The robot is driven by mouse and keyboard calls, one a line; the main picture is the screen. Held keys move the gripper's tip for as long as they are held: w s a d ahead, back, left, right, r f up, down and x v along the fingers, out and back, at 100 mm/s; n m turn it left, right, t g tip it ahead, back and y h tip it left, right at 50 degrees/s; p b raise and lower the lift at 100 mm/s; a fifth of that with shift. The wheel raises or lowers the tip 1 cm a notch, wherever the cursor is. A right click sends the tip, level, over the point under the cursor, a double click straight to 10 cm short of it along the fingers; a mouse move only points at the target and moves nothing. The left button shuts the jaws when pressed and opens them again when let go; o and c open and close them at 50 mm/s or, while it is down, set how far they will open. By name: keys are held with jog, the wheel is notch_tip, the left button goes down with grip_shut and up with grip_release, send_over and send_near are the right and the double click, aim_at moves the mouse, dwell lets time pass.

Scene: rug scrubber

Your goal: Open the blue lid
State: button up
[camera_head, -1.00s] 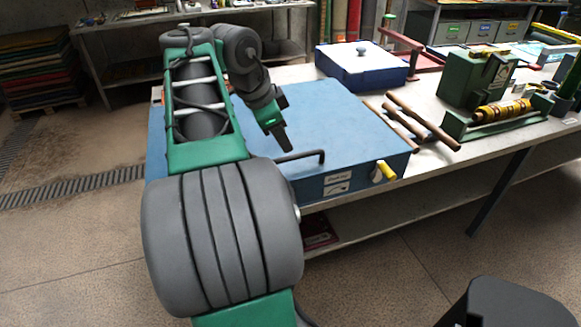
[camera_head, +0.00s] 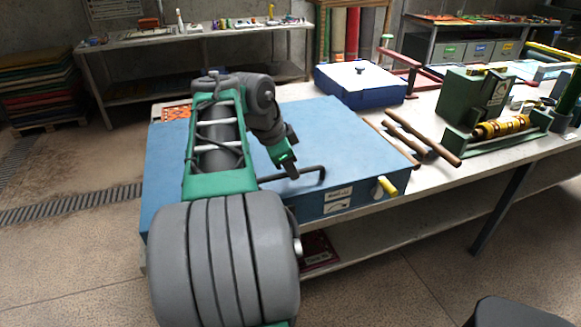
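A large blue box with a flat blue lid (camera_head: 335,135) lies on the workbench in the middle of the view. The lid looks shut. A dark bar handle (camera_head: 317,174) sits at its front edge. A yellow-tipped knob (camera_head: 387,186) and white labels (camera_head: 338,199) are on the front face. My gripper (camera_head: 293,175) is low over the front of the lid, at or just behind the left part of the handle. Whether it touches the handle, and whether its fingers are apart, I cannot tell. My arm hides the left part of the box front.
A smaller blue box with a white top and dark knob (camera_head: 360,72) stands behind. Wooden rods (camera_head: 422,136) lie just right of the lid. A green machine with a yellow roller (camera_head: 502,127) is farther right. Open floor (camera_head: 420,255) lies in front of the bench.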

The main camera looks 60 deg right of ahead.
grip_shut()
dwell(0.8)
jog(key=shift+r, duration=0.1)
